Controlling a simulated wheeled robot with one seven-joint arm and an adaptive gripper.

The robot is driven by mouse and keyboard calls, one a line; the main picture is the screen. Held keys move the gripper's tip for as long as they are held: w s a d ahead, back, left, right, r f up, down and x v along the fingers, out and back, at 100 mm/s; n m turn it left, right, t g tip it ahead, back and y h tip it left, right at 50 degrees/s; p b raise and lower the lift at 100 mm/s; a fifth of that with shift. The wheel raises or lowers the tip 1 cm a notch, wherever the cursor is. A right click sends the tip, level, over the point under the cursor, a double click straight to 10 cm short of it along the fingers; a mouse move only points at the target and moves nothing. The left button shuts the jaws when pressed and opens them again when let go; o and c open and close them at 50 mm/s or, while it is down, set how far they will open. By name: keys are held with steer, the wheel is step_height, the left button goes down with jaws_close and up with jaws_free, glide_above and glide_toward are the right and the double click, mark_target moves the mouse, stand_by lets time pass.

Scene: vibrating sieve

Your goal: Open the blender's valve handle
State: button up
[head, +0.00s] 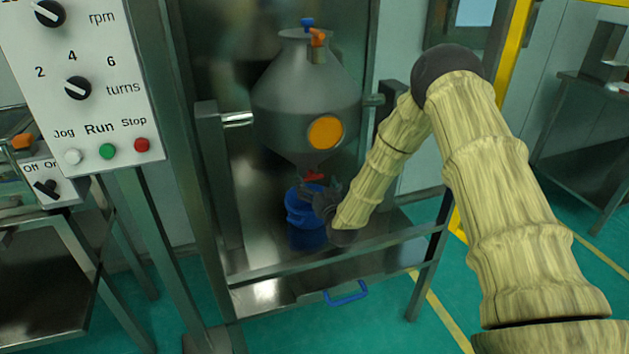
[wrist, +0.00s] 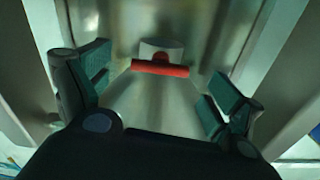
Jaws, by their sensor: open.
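The blender (head: 290,95) is a grey double-cone vessel with an orange round port on its side. Its red valve handle (head: 314,176) sits at the bottom outlet. In the wrist view the red valve handle (wrist: 160,68) lies crosswise in front of a pale outlet, centred between and beyond the fingers. My gripper (wrist: 155,95) is open and empty, with a finger on each side of the picture. In the head view my gripper (head: 325,192) is close to the outlet, just below and right of the handle. Its fingers are partly hidden there. I see no contact with the handle.
Steel posts and a front rail (head: 330,254) frame the blender. A blue handle (head: 346,293) is on the lower front. A control panel (head: 85,85) stands at the left.

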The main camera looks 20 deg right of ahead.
mark_target(312, 176)
steer(key=shift+w, duration=1.6)
steer(key=shift+c, duration=0.4)
steer(key=c, duration=0.9)
